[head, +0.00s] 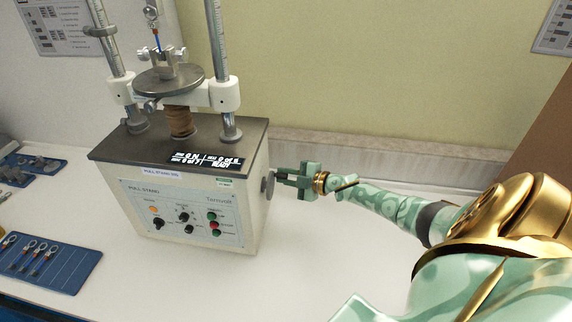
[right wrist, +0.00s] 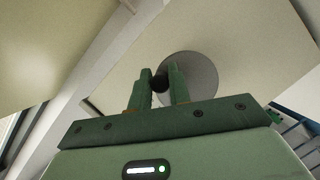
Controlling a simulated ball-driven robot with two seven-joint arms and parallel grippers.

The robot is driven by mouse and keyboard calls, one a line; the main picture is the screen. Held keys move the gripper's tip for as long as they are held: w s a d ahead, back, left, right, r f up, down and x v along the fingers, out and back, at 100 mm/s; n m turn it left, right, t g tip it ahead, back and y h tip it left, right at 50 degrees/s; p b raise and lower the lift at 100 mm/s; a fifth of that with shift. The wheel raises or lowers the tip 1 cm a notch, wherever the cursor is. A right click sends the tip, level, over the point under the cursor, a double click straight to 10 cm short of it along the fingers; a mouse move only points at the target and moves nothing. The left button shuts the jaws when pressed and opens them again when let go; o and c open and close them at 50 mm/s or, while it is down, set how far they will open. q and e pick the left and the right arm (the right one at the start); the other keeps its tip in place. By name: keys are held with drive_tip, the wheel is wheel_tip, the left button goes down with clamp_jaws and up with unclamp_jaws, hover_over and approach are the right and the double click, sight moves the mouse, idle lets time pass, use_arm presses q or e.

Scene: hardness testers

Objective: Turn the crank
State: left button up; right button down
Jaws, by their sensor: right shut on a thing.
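The pull-stand tester (head: 190,205) stands on the white bench, with a dark top plate and a front panel of knobs and buttons. Its crank is a grey disc (head: 268,185) on the right side wall, seen nearly edge-on; in the right wrist view the disc (right wrist: 204,80) faces me. A small black crank knob (right wrist: 160,83) sits near the disc's left edge. My right gripper (head: 282,176) reaches the crank from the right, and in the wrist view its green fingers (right wrist: 165,84) are shut on the knob. My left gripper is not in view.
A blue mat (head: 75,275) with several ringed lugs lies at the front left. Another blue tray (head: 30,165) with grey parts is behind it. Two upright columns rise from the tester. The bench right of the tester is clear in front of my right arm.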

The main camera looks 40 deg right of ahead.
drive_tip(key=shift+f+m, duration=0.1)
drive_tip(key=shift+m, duration=0.2)
drive_tip(key=c, duration=1.3)
unclamp_jaws()
drive_tip(key=shift+d, duration=0.1)
drive_tip(key=p+v, duration=0.3)
drive_tip(key=v, duration=1.3)
drive_tip(key=shift+d+r, duration=0.2)
drive_tip(key=shift+d, duration=0.05)
